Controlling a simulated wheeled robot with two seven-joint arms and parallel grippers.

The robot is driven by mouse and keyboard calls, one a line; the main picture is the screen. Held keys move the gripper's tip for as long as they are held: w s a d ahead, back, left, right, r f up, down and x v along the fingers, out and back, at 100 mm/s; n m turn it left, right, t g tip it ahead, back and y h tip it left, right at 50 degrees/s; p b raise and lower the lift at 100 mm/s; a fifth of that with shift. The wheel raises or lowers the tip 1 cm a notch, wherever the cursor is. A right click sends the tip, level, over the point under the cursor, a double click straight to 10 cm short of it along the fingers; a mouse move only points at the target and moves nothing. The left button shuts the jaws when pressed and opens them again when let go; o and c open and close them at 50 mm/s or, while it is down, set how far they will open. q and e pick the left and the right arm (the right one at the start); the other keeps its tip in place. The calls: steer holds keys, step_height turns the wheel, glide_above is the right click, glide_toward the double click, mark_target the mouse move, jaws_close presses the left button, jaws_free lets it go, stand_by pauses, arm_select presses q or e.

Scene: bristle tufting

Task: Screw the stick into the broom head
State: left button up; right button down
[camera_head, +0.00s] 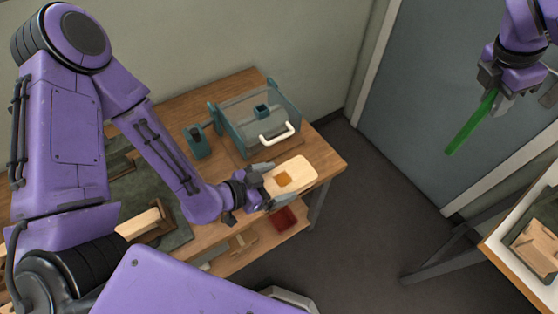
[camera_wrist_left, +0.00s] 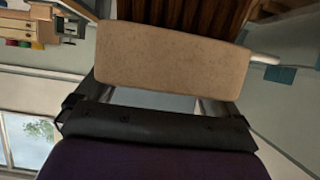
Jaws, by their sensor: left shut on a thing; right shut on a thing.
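The green stick (camera_head: 470,124) is in my right gripper (camera_head: 493,97) at the upper right. It slants down to the left, well apart from the block, its upper end hidden in the jaws.
The wooden workbench (camera_head: 327,160) carries a teal machine with a clear cover (camera_head: 262,112) and white handle (camera_head: 273,136), close behind the block. A red tray (camera_head: 284,218) lies below. Another table (camera_head: 505,251) stands at lower right. Open floor (camera_head: 375,195) lies between the tables.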

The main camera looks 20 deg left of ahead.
arm_select(q)
steer(key=shift+s+r, duration=0.2)
steer(key=shift+s, duration=0.2)
arm_select(e)
steer(key=shift+r, duration=0.55)
arm_select(q)
steer(key=shift+w+f, duration=0.1)
steer(key=o, duration=0.7)
steer(key=shift+c, duration=0.2)
steer(key=c, duration=0.8)
steer(key=shift+c, duration=0.2)
